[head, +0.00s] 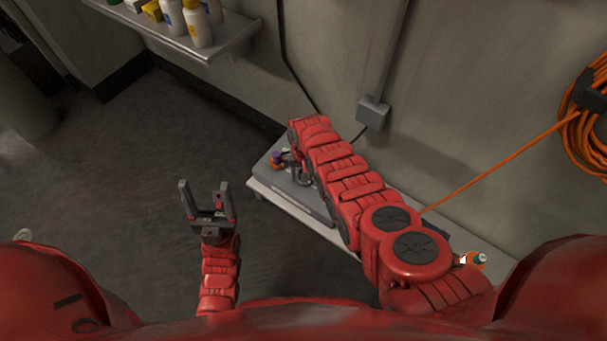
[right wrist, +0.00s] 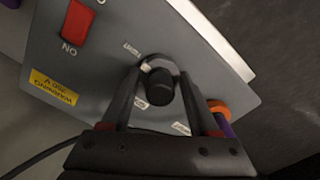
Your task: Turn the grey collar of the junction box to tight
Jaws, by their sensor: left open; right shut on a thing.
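The junction box shows in the head view as a flat grey box (head: 318,206) on a low shelf by the wall; my right arm covers part of it. In the right wrist view its grey face (right wrist: 100,52) fills the middle. My left gripper (head: 205,190) is open and empty above the floor, left of the box.
The box bears a red switch (right wrist: 77,22) and a yellow warning label (right wrist: 53,87). The low shelf (head: 292,207) runs along the wall. An upper shelf (head: 229,40) holds bottles. An orange cable coil (head: 583,135) hangs right.

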